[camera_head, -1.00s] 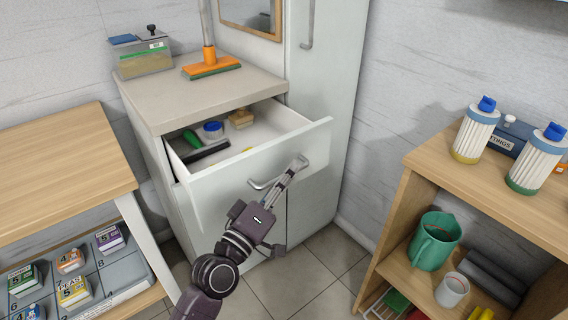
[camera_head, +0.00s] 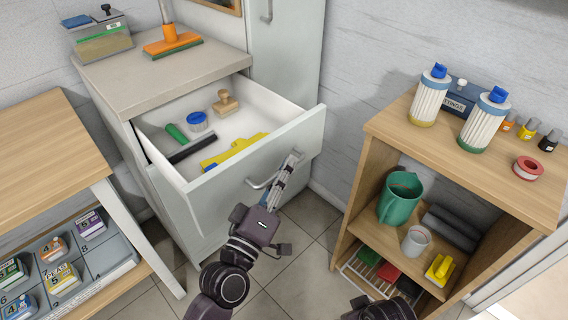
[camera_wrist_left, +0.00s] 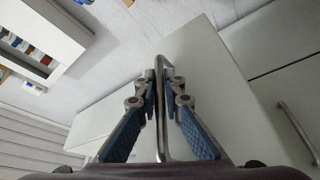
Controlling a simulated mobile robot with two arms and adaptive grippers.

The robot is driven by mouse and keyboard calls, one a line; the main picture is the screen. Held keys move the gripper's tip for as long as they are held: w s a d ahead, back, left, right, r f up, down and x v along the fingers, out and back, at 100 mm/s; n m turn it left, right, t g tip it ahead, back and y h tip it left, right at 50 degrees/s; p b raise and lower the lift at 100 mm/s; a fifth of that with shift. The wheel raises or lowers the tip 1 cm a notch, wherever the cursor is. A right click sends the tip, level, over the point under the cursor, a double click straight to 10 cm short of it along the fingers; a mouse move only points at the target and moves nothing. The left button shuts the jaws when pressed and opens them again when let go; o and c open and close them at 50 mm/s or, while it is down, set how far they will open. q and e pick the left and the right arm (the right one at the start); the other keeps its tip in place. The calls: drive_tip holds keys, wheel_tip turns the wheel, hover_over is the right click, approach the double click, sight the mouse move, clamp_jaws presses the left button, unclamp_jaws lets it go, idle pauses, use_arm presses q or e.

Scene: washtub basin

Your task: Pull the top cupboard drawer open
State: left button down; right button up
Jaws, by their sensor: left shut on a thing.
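The top cupboard drawer (camera_head: 310,137) is pulled well out of the white cupboard, and its inside shows. In it lie a yellow tool (camera_head: 234,151), a black-edged squeegee (camera_head: 192,151), a green handle (camera_head: 176,134), a blue-and-white roll (camera_head: 197,121) and a wooden stamp-like block (camera_head: 226,103). My left gripper (camera_head: 288,169) is shut on the drawer's bar handle (camera_head: 256,184). In the left wrist view the handle (camera_wrist_left: 162,110) runs between the fingers. A dark part of my right arm (camera_head: 385,309) shows at the bottom edge; its fingers are out of view.
A wooden shelf unit (camera_head: 470,180) stands at the right with bottles on top and a green jug (camera_head: 400,198) inside. A wooden table (camera_head: 40,150) stands at the left. Tiled floor (camera_head: 300,255) lies between them. A box and an orange brush (camera_head: 172,42) are on the cupboard top.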

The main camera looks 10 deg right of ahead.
use_arm(q)
drive_tip(key=shift+f, duration=0.1)
drive_tip(key=c, duration=2.3)
unclamp_jaws()
drive_tip(key=v, duration=1.2)
drive_tip(key=shift+a, duration=0.1)
